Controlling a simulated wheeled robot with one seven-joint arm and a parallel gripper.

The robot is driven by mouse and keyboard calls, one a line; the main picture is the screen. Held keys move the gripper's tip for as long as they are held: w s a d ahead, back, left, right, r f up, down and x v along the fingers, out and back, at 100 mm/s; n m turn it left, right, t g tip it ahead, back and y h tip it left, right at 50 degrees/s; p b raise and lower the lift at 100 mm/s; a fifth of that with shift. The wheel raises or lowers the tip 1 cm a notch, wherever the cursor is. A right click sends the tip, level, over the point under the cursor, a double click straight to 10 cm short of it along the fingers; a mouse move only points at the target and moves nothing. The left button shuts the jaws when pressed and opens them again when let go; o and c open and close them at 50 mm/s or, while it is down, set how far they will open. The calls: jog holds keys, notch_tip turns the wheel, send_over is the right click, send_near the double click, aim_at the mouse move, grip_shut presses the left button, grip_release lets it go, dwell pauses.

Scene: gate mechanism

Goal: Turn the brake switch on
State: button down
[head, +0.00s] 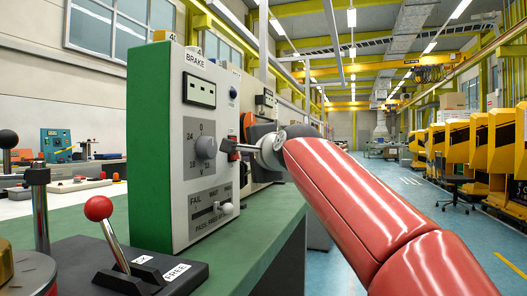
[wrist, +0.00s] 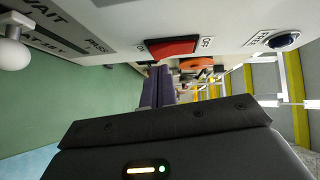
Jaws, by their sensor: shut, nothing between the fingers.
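The brake panel (head: 160,140) is a box with a green side and a pale front, labelled BRAKE, standing upright on the green bench. Its red rocker switch (head: 226,146) is right of the grey round knob (head: 206,147), partly hidden by my gripper (head: 236,148). The switch shows more fully in the wrist view (wrist: 172,48), with small lettering beside it; I cannot read its position surely. My gripper is shut and empty, its tip close to the switch. I cannot tell whether they touch. My gripper's dark body fills the lower wrist view.
A blue button (head: 233,93) is above the switch, and a white slider knob (head: 228,208) is below. A red-ball lever (head: 99,208) stands at the front left on a black base. More bench equipment is behind the panel. The blue aisle at right is open.

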jog(key=shift+w+a, duration=0.2)
jog(key=shift+a, duration=0.25)
jog(key=shift+f, duration=0.15)
jog(key=shift+w+a+t+b, duration=0.1)
jog(key=shift+a+t+b, duration=0.2)
jog(key=shift+b, duration=0.05)
jog(key=shift+d+f, duration=0.1)
